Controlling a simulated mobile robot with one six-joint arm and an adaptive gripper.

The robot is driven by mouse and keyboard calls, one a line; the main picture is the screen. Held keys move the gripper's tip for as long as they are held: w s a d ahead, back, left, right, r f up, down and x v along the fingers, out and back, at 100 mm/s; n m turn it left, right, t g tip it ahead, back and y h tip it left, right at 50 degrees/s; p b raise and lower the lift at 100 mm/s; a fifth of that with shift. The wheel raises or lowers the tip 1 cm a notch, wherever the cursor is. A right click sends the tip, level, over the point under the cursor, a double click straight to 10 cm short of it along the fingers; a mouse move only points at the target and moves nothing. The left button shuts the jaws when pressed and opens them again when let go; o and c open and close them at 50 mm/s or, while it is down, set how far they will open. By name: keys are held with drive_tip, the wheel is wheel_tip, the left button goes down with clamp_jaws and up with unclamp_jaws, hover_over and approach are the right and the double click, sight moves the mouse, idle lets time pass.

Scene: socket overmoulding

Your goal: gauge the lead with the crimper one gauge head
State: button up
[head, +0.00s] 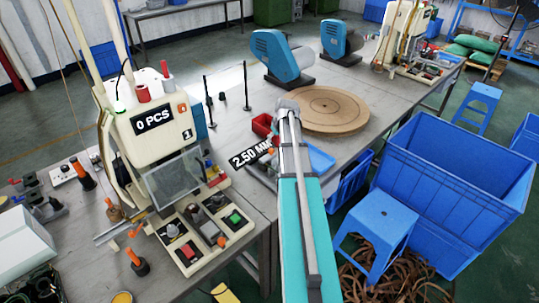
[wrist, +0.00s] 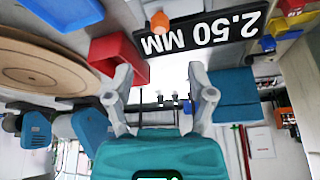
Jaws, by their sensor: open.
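The crimper marked 1 (head: 155,122) stands on the left of the bench in the head view, with a "0 PCS" display. A black readout (head: 250,154) showing "2.50 MM" stands right of it, partly behind my arm. The readout also shows upside down in the wrist view (wrist: 222,32), with a small orange part (wrist: 160,22) beside it. I cannot tell which part is the gauge head. My gripper (wrist: 162,95) is open in the wrist view, with no lead visible between its fingers. In the head view my arm hides the gripper. I cannot make out the lead.
A red bin (head: 262,125) and a blue tray (head: 321,158) lie near the readout. A round brown disc (head: 335,108) is behind my arm. Blue machines (head: 280,55) stand farther back. A blue crate (head: 455,195) and stool (head: 378,222) stand right of the bench.

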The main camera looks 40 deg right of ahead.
sight(271, 149)
drive_tip(key=shift+b+x, duration=4.4)
drive_tip(key=shift+x, duration=0.7)
drive_tip(key=shift+s, duration=0.1)
clamp_jaws()
